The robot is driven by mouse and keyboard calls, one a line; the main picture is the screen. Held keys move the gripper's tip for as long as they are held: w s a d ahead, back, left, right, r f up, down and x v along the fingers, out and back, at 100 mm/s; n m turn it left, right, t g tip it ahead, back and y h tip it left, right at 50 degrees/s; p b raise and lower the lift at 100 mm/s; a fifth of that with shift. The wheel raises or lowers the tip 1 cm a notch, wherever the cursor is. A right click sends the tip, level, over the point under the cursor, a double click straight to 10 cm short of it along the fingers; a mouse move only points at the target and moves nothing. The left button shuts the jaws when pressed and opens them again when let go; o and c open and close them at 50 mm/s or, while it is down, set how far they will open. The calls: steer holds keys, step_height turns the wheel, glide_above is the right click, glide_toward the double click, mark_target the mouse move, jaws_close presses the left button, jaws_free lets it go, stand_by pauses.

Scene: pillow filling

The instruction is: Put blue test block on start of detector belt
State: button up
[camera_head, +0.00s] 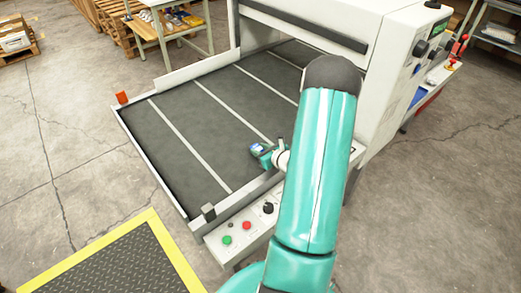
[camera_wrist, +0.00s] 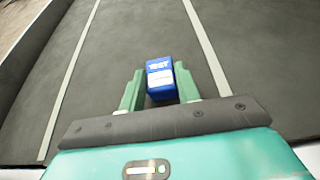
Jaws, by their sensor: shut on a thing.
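The blue test block (camera_wrist: 161,80) with a white label is between the two green fingers of my gripper (camera_wrist: 160,90) in the wrist view. My gripper is shut on it. In the head view the gripper (camera_head: 262,152) and the small blue block (camera_head: 256,148) are over the near right side of the dark detector belt (camera_head: 185,135). Light stripes run across the belt. I cannot tell whether the block touches the belt or is held just above it.
A white detector housing (camera_head: 395,60) with a tunnel opening stands at the belt's far end. A control panel (camera_head: 245,230) with buttons runs along the near side. An orange piece (camera_head: 122,97) is at the left corner. A yellow-edged mat (camera_head: 110,260) lies on the floor. Most of the belt is clear.

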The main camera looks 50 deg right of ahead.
steer(key=o, duration=1)
steer(key=shift+f, duration=0.1)
